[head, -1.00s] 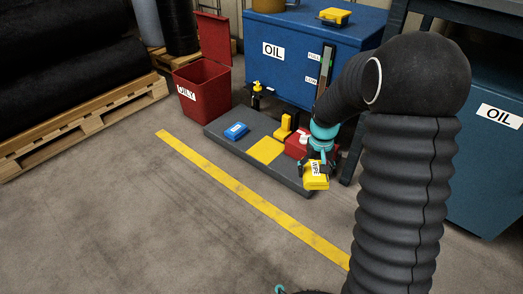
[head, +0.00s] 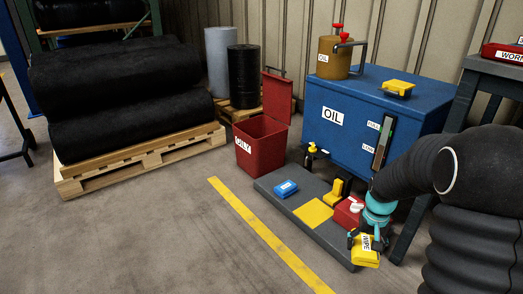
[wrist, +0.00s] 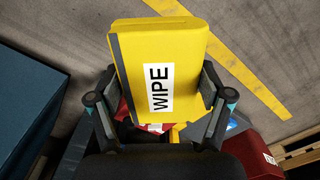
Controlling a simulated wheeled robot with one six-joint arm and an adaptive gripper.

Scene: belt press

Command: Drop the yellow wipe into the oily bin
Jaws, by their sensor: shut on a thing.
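The yellow wipe (head: 365,252), labelled WIPE, is held in my gripper (head: 367,238) over the right end of a low grey platform. In the wrist view the wipe (wrist: 185,50) sits between the two fingers (wrist: 160,105), which are shut on its sides. The oily bin (head: 258,150) is a red box labelled OILY, on the floor beyond the platform's far left end. Its lid (head: 277,95) stands open. My gripper is well to the right of the bin and nearer the camera. In the wrist view the bin (wrist: 262,143) shows at lower right.
The grey platform (head: 290,203) holds a blue pack (head: 286,189), a yellow item (head: 334,193) and a red container (head: 346,212). A dark pump bottle (head: 310,158) stands near the bin. The blue OIL tank (head: 345,135) stands behind. Floor left of the yellow line (head: 255,230) is clear.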

